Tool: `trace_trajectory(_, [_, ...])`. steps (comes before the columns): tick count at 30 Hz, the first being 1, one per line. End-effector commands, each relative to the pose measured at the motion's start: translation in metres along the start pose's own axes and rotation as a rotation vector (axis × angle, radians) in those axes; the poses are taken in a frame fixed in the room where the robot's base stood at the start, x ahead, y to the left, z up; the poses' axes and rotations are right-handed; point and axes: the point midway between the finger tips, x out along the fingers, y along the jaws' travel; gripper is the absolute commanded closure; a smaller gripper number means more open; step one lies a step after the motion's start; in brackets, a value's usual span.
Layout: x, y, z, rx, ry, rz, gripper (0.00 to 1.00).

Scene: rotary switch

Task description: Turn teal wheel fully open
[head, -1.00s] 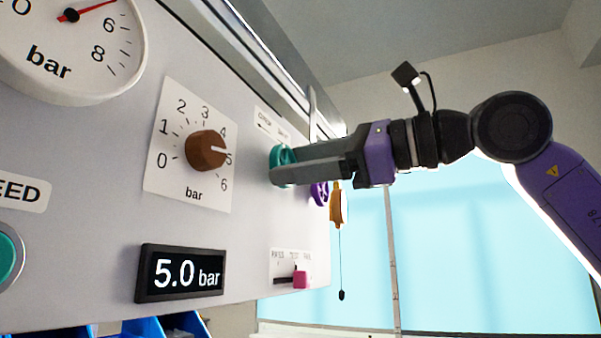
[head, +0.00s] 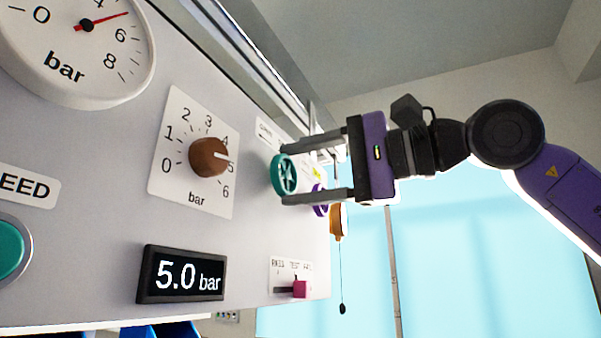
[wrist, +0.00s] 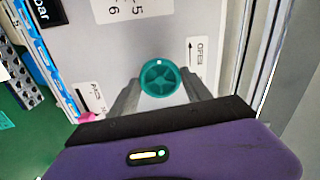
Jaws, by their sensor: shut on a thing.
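The teal wheel (head: 284,175) is a small spoked handwheel on the grey panel, right of the brown knob. My gripper (head: 285,174) is shut on it, with one finger above and one below in the head view. In the wrist view the wheel (wrist: 160,78) sits between the two finger ends, and a pale dot shows on its far rim. A label reading OPEN (wrist: 202,52) with an arrow is on the panel beside it. In the head view the fingers partly cover the labels above the wheel.
A purple wheel (head: 319,201) and an orange hanging piece (head: 337,222) are close behind my lower finger. The brown knob (head: 209,157) points near 5, and the display (head: 182,275) reads 5.0 bar. A pink slider (head: 300,289) is lower on the panel.

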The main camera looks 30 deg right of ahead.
Motion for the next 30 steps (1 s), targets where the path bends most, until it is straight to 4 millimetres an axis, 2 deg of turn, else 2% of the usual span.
trace_trajectory(30, [0.0001, 0.0026, 0.0007, -0.964, -0.005, 0.004, 0.83])
